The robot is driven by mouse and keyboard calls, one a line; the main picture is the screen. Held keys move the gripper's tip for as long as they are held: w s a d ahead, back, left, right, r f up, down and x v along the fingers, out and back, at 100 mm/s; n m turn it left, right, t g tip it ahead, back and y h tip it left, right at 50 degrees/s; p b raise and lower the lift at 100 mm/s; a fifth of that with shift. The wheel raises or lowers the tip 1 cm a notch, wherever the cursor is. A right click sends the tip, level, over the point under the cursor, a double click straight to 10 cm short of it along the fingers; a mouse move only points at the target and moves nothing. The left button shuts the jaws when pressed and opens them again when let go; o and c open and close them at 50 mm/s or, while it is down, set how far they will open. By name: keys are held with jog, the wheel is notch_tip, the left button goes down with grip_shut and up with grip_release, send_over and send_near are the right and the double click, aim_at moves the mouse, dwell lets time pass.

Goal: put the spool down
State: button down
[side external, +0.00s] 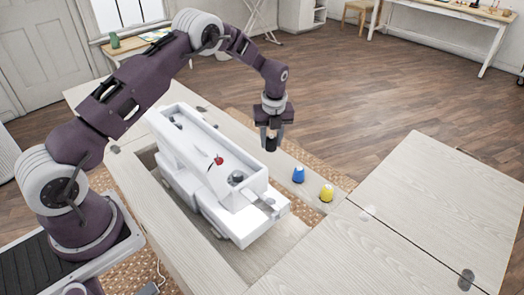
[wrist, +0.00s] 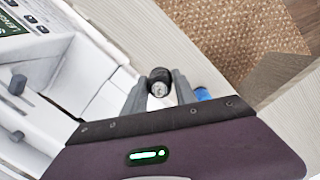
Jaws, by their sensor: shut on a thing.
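A black spool (wrist: 159,82) is between the two fingers of my gripper (wrist: 160,92) in the wrist view, its round end facing the camera. In the side external view, my gripper (side external: 270,138) is shut on the dark spool (side external: 270,145) and points down. It is above the narrow wooden strip of the cabinet (side external: 222,122), just behind the white sewing machine (side external: 190,180). The machine also shows at the left of the wrist view (wrist: 50,75). I cannot tell how far the spool is above the wood.
A blue spool (side external: 298,174) and a yellow spool (side external: 327,192) stand on the strip to the right of my gripper. The blue one partly shows in the wrist view (wrist: 203,94). A wide wooden leaf (side external: 440,200) at the right is clear.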

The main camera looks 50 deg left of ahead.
aim_at(270, 164)
notch_tip(270, 164, down, 7)
dwell(0.3)
jog(key=c, duration=1)
grip_release()
jog(key=shift+f, duration=0.15)
